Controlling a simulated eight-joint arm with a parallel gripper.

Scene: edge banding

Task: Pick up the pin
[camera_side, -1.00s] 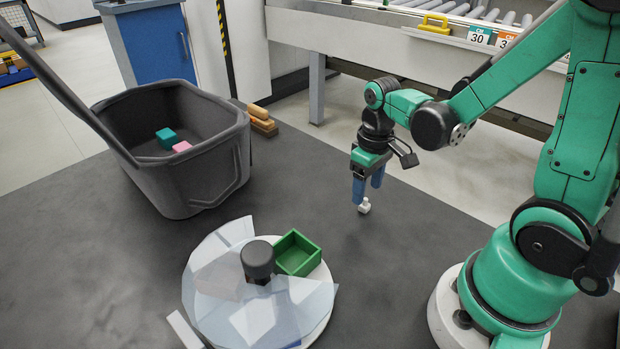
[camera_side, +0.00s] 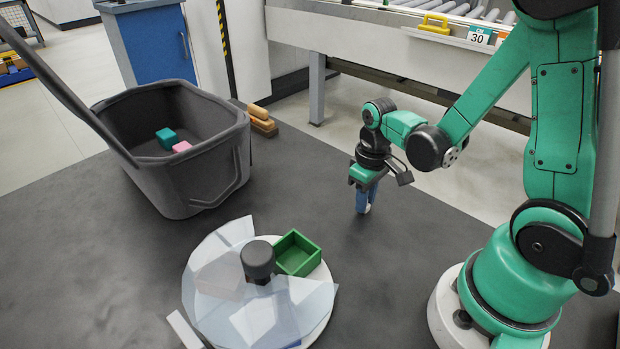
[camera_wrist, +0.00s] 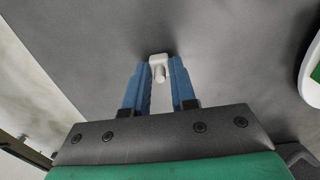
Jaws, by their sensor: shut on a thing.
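The pin (camera_wrist: 158,68) is a small white piece with a block-like head and a short round stub. In the wrist view it sits between the tips of my gripper's two blue fingers (camera_wrist: 158,73). In the side view my gripper (camera_side: 364,209) points straight down at the dark mat, its fingers close together. Only a bit of the white pin (camera_side: 368,208) shows there beside the fingertips; the rest is hidden behind them. My gripper is shut on the pin, low at the mat. I cannot tell whether the pin still touches the mat.
A round white turntable (camera_side: 318,322) with clear panels, a dark knob (camera_side: 258,258) and a green open box (camera_side: 297,254) stands at front. A grey bin (camera_side: 190,187) with teal and pink blocks is at left. Wooden pieces (camera_side: 262,122) lie behind it. The mat around my gripper is clear.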

